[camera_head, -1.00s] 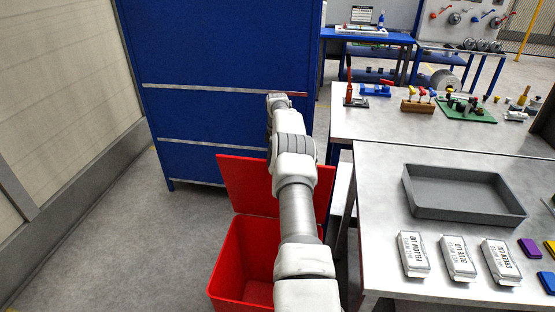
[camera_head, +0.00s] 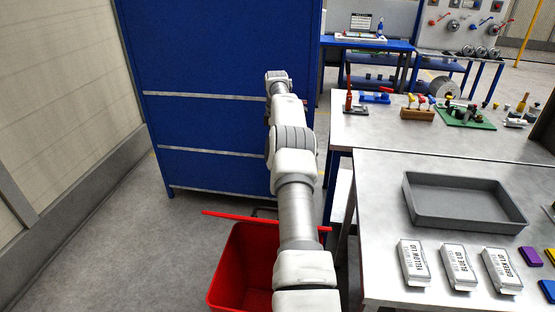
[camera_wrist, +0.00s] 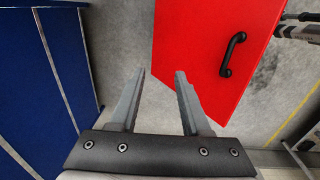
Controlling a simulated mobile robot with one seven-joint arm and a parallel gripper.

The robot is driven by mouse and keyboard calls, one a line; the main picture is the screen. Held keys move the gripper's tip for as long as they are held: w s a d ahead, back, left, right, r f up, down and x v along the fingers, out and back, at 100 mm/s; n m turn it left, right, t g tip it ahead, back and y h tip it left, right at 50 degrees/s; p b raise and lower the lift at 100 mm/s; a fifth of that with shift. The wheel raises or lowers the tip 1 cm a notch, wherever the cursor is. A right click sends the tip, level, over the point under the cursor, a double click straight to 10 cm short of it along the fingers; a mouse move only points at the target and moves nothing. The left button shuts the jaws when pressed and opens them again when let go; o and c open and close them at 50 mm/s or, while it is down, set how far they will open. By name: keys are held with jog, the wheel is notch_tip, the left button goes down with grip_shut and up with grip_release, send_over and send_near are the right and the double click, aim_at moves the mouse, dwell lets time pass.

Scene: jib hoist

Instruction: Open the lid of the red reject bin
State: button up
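The red reject bin (camera_head: 240,262) stands on the floor, its inside partly visible, with my arm hiding its right part. Its red lid (camera_head: 225,215) shows almost edge-on as a thin strip at the bin's back, so it stands raised. A dark handle (camera_head: 262,210) shows just behind that strip. The wrist view shows the lid's outer face (camera_wrist: 195,45) with its black handle (camera_wrist: 232,54). My gripper (camera_wrist: 160,73) is open and empty, left of the handle and apart from it. In the head view its fingers are hidden.
A blue cabinet (camera_head: 215,120) stands behind the bin and shows at left in the wrist view. A metal table (camera_head: 385,215) with a grey tray (camera_head: 465,227) and labelled white boxes (camera_head: 413,262) is close on the right. Floor left of the bin is clear.

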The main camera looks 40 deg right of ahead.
notch_tip(320, 180, up, 7)
jog(key=p, duration=0.2)
jog(key=shift+s+a+r+p, duration=0.15)
jog(key=shift+r+p, duration=0.05)
jog(key=shift+p, duration=0.15)
